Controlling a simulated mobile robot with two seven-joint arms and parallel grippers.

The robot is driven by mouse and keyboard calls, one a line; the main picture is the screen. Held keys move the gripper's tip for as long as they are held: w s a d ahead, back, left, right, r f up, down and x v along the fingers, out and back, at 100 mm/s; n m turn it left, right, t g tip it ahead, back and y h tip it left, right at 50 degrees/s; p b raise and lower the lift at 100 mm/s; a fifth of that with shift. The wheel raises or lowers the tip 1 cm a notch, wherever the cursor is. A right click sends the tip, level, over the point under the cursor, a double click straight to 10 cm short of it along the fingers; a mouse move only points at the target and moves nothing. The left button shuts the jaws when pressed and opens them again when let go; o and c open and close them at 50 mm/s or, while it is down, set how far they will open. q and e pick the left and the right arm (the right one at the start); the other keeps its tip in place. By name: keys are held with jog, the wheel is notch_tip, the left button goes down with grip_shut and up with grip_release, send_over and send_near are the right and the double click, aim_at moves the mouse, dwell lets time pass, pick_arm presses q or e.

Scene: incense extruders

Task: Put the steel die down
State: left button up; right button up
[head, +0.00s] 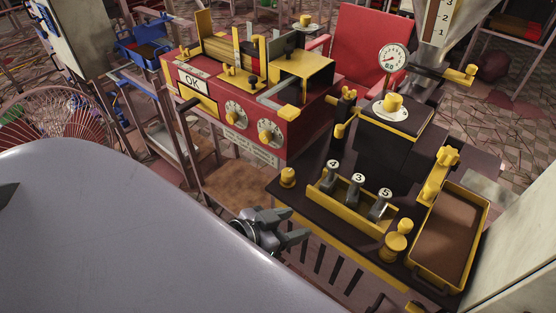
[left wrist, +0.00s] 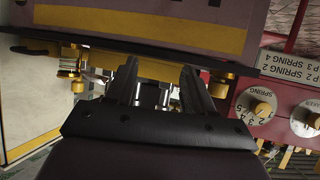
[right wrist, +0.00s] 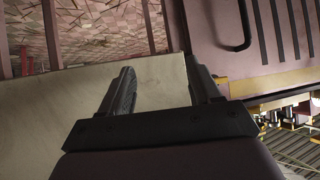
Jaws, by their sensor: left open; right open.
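Three grey metal dies with round tags 4 (head: 331,180), 3 (head: 357,190) and 5 (head: 380,207) stand in a yellow rack (head: 345,217) on the dark bench. Which one is the steel die I cannot tell. My left gripper (head: 298,227) is open and empty, left of the rack near the bench's front edge. In the left wrist view its fingers (left wrist: 159,75) are spread, with small shiny metal parts (left wrist: 163,97) showing beyond them. My right gripper (right wrist: 160,68) is open with nothing between its fingers; it shows only in the right wrist view.
A yellow-rimmed brown tray (head: 481,211) lies at the bench's right. Yellow knobs (head: 288,177) stand on the bench. A dial gauge (head: 392,57) stands behind. A red machine (head: 240,130) with dials stands at the left. A pale panel (right wrist: 100,95) lies beyond my right gripper.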

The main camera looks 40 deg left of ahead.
pick_arm(q)
jog(key=s+f+g+y, duration=0.1)
jog(key=s+f, duration=0.5)
jog(key=f, duration=0.4)
jog(key=shift+d+f+n, duration=0.2)
jog(key=shift+d+n, duration=0.2)
jog(key=r+p, duration=0.6)
jog(key=p, duration=0.1)
jog(key=shift+s+a, duration=0.2)
jog(key=shift+a, duration=0.1)
